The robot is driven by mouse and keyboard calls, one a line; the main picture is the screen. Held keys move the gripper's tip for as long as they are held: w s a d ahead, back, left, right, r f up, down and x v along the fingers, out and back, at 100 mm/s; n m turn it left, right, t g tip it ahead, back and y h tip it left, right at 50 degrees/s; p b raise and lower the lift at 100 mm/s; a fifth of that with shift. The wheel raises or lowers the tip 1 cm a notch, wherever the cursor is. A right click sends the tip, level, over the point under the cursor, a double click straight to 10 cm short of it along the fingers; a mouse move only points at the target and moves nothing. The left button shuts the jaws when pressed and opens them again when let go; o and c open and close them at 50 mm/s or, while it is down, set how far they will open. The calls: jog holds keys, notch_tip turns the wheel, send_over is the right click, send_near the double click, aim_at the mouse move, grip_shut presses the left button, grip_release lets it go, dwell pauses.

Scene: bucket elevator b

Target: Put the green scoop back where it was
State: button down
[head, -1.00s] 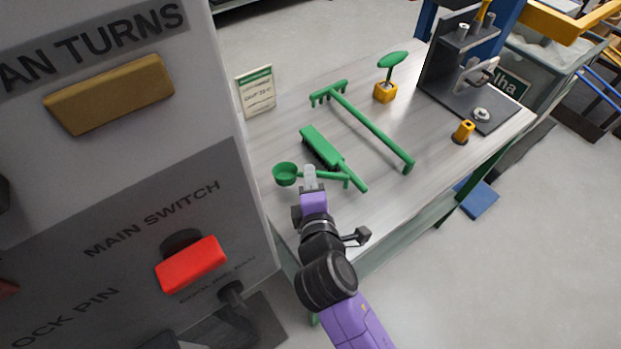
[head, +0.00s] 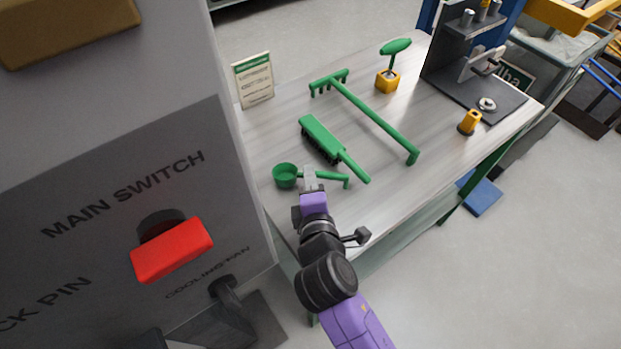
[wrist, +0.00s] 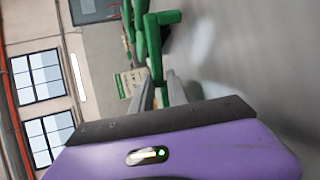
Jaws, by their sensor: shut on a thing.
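The green scoop (head: 285,176) is at the near left of the metal table (head: 262,128), its round cup to the left and its handle running right to a bent end. My gripper (head: 309,178) is shut on the scoop's handle, close to the cup. In the wrist view the two grey fingertips (wrist: 160,92) close around a green bar; the cup cannot be made out there. The scoop is at or just above the tabletop; I cannot tell whether it touches.
A green brush (head: 325,139) lies just behind the scoop, with a long green rake (head: 375,120) beyond it. A yellow block (head: 387,82) holds a green-handled tool (head: 396,46). A sign card (head: 253,81) stands at the back left. A grey cabinet with a red switch (head: 172,248) stands close left.

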jog(key=shift+f, duration=0.2)
jog(key=c, duration=1.2)
grip_release()
jog(key=shift+s, duration=0.1)
